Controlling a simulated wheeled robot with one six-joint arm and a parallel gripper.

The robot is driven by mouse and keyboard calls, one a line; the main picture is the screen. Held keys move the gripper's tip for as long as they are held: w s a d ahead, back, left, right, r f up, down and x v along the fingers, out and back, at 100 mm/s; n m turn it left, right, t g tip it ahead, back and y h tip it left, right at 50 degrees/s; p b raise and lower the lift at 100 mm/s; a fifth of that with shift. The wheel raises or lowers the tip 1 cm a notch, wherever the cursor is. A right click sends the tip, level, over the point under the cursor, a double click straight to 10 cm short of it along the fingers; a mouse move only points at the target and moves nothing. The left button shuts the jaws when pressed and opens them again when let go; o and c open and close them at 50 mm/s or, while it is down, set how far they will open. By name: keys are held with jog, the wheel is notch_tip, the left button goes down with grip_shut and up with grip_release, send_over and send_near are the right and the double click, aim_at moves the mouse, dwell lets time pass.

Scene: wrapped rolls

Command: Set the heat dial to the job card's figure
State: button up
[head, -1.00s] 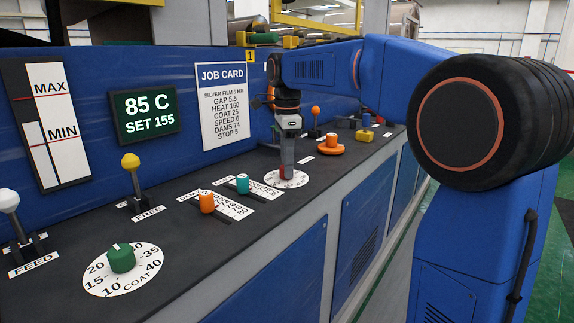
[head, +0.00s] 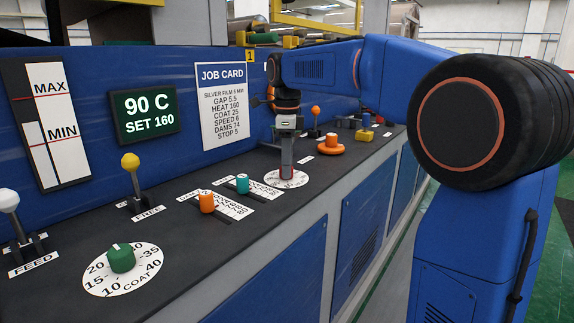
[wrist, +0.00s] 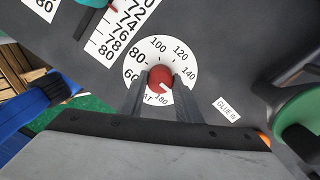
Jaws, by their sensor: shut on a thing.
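The heat dial is a red knob (wrist: 159,75) on a round white scale (wrist: 151,48). In the head view its scale (head: 300,181) lies on the console below my gripper (head: 287,172). My gripper (wrist: 161,82) points down, one finger on each side of the red knob, shut on it. The knob's white mark points to the lower right, between 140 and 180; a finger hides the figure there. The job card (head: 222,105) reads HEAT 160. The dark display (head: 146,113) reads 90 C, SET 160.
An orange slider knob (head: 207,202) and a teal one (head: 242,184) stand left of the dial. A green COAT dial (head: 122,259) is nearer. An orange button (head: 331,143) and an orange-topped lever (head: 315,111) stand beyond my gripper.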

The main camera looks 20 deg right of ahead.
jog(key=o, duration=1.1)
jog(key=shift+c, duration=0.2)
jog(key=shift+r, duration=0.1)
notch_tip(320, 180, up, 17)
jog(key=shift+r, duration=0.15)
jog(key=shift+s, duration=0.1)
